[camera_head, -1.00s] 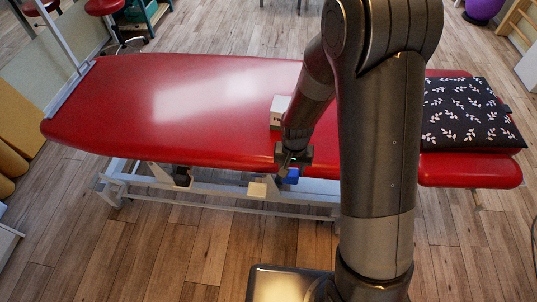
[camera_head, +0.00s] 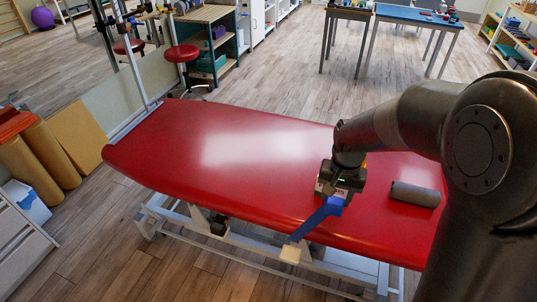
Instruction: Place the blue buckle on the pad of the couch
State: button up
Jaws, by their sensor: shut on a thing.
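The couch has a long red pad (camera_head: 225,155) that runs across the middle of the view. My gripper (camera_head: 336,197) is over the near side of the pad, right of its middle. It is shut on the blue buckle (camera_head: 318,217), a long blue strip that slants down and left from the jaws. The strip's lower end appears in front of the pad's near edge. The jaws partly hide its upper end. I cannot tell whether the buckle touches the pad.
A grey roll (camera_head: 415,194) lies on the pad right of my gripper. A red stool (camera_head: 182,55) stands behind the couch's left end. The pad's left half is clear.

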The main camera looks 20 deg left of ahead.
jog(key=w+a, duration=1.3)
jog(key=w, duration=0.6)
jog(key=a+f, duration=1.2)
jog(key=f, duration=0.1)
jog(key=shift+s+a, duration=0.1)
jog(key=shift+s, duration=0.05)
jog(key=shift+f, duration=1.85)
jog(key=o, duration=1)
jog(key=shift+f, duration=0.1)
